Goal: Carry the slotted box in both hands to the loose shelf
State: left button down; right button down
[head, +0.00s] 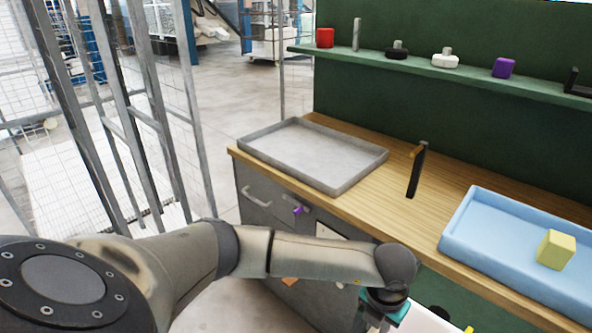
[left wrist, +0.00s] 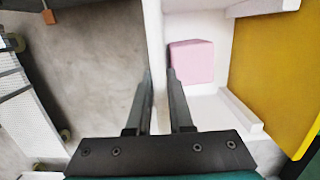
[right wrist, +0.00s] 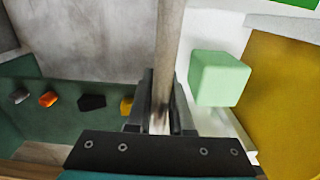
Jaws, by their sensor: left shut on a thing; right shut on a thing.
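The slotted box is white with a yellow section inside. Its corner shows at the bottom of the head view (head: 425,322), and parts of it fill the right side of the left wrist view (left wrist: 195,25) and the right wrist view (right wrist: 218,121). A pink cube (left wrist: 191,62) and a pale green cube (right wrist: 219,78) sit in it. My left gripper (left wrist: 158,75) is shut on one wall and my right gripper (right wrist: 163,78) on another. The right gripper is out of the head view. A green shelf (head: 440,72) on the back panel carries several small objects; I cannot tell whether it is the loose shelf.
A wooden bench (head: 390,195) holds a grey tray (head: 362,172), a black upright piece (head: 416,172) and a blue tray (head: 462,226) with a yellow cube (head: 556,249). Wire cage panels (head: 150,120) stand at left. Open floor (head: 240,85) lies behind them.

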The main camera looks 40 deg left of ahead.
aim_at(305, 154)
jog(key=k+j, duration=0.1)
jog(key=j, duration=3.4)
